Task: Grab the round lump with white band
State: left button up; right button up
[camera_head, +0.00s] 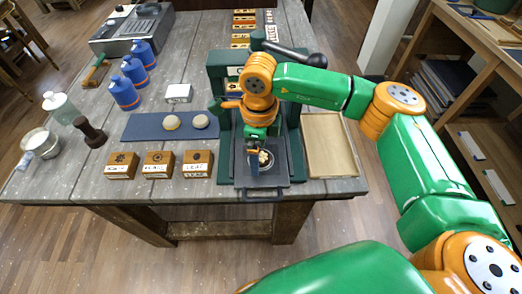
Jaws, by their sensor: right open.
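Two round pale lumps lie side by side on a flat blue mat (147,131): a left lump (172,122) and a right lump (200,121). At this size I cannot make out a white band on either. My right gripper (257,161) points down over the dark plate (242,178) of a green press-like frame (221,147). It is open. A small pale roundish thing (265,158) shows at its fingertips, partly hidden by the fingers; I cannot tell whether they touch it. My left gripper is out of view.
Three wooden stamp blocks (158,165) stand at the front edge. A shallow wooden tray (330,146) lies right of the frame. Blue bottles (125,92), a white block (178,93) and a dark brown tool (90,131) stand left. A black lever (295,54) rises behind.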

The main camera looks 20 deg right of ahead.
jog(key=shift+f, duration=0.45)
jog(key=shift+w+f, duration=0.3)
jog(key=shift+w, duration=0.05)
jog(key=shift+s+r, duration=0.1)
jog(key=shift+s, duration=0.05)
jog(key=c, duration=1.3)
jog(key=shift+c, duration=0.7)
